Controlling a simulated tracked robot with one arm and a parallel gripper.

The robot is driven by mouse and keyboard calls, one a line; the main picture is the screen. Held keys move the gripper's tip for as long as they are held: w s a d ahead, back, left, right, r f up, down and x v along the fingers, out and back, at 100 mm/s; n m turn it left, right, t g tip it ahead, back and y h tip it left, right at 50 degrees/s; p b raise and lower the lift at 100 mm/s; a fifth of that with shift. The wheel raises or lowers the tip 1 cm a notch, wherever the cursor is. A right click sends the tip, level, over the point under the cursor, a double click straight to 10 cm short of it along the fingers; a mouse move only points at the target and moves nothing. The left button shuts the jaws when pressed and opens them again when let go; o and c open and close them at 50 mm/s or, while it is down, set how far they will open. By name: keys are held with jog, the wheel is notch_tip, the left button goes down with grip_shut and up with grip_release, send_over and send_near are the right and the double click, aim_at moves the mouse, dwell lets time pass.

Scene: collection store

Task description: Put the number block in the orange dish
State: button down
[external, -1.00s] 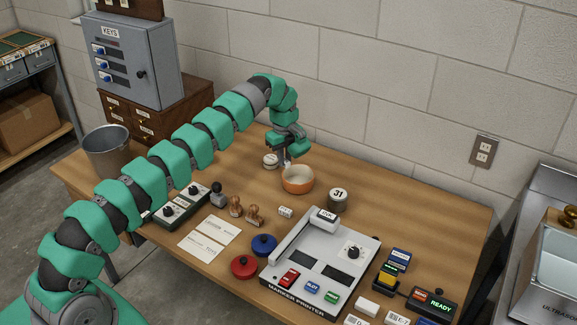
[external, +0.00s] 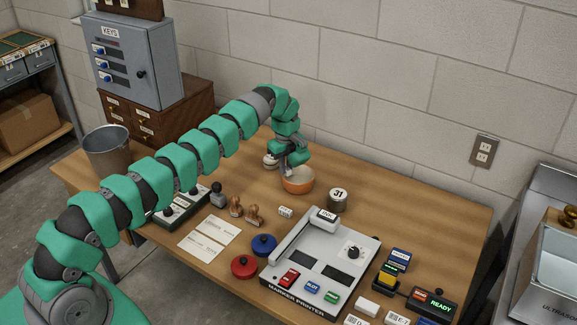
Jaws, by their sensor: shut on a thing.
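My gripper (external: 288,171) points down at the orange dish (external: 298,187), with its fingertips at the dish's far left inside, at or just below the rim. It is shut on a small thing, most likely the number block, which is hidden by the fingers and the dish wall. The dish is a round bowl with a pale inside, standing upright on the wooden table. I cannot tell whether the held thing touches the dish's bottom.
A small white block with dark marks (external: 286,212) lies in front of the dish. A grey round piece marked 31 (external: 338,200) stands to its right, a pale round object (external: 270,161) behind it.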

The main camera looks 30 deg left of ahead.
jog(key=shift+f, duration=0.5)
jog(key=c, duration=1.4)
grip_release()
jog(key=shift+r+p, duration=0.65)
jog(key=shift+r, duration=2.1)
notch_tip(320, 180, up, 8)
jog(key=p, duration=0.7)
jog(key=shift+f+p, duration=0.15)
jog(key=shift+p, duration=0.25)
